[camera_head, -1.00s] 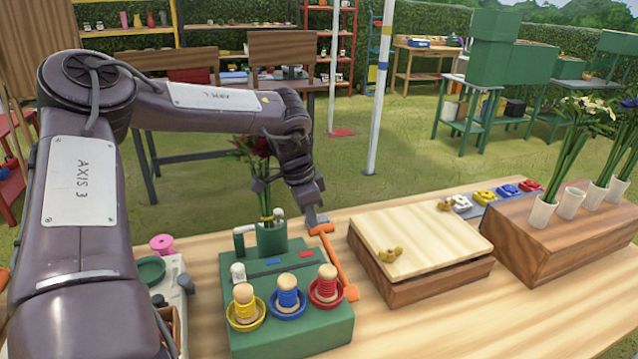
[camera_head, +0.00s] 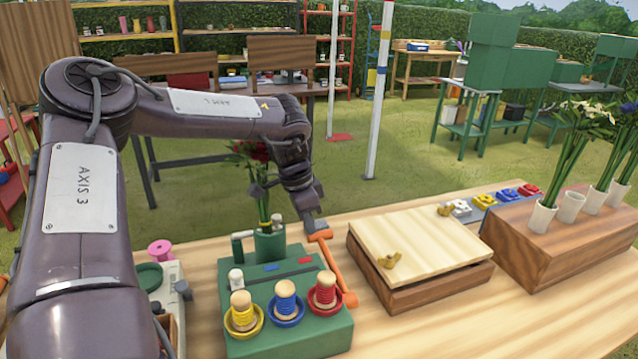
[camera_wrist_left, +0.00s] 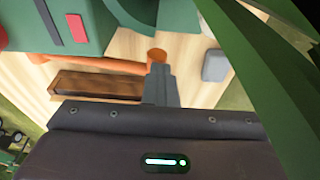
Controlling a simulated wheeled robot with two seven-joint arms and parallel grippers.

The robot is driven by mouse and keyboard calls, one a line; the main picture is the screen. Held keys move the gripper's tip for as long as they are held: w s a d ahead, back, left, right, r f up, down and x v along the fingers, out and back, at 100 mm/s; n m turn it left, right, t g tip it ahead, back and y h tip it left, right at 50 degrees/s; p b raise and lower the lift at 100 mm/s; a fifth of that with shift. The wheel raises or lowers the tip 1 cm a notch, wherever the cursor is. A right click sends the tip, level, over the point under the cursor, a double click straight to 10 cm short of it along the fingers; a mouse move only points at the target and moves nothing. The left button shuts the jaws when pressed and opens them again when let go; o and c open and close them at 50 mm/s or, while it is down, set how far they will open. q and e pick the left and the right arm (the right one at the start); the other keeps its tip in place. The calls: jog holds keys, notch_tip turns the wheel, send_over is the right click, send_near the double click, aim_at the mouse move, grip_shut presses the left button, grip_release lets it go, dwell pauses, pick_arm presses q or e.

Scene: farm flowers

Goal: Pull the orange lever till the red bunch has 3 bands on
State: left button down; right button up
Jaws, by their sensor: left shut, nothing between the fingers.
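The red bunch (camera_head: 250,152) stands upright in a green holder (camera_head: 269,246) on the green banding station (camera_head: 290,340). Yellow (camera_head: 241,312), blue (camera_head: 285,298) and red (camera_head: 323,289) band spools stand in dishes at the station's front. My right gripper is not in view.
A wooden box with a pale lid (camera_head: 420,240) lies right of the lever. A brown block (camera_head: 560,235) with white cups of flowers stands farther right. A pink spool (camera_head: 160,251) and a pale tray stand left of the station.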

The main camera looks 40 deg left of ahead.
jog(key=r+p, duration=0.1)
jog(key=p, duration=0.2)
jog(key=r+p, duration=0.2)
jog(key=p, duration=0.2)
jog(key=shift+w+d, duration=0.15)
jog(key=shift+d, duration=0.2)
pick_arm(q)
notch_tip(320, 180, up, 9)
jog(key=w+p, duration=0.1)
jog(key=w, duration=0.2)
jog(key=shift+a+r+p, duration=0.15)
jog(key=shift+a+p, duration=0.1)
jog(key=shift+p, duration=0.1)
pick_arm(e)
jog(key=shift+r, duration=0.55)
pick_arm(q)
jog(key=shift+s, duration=0.2)
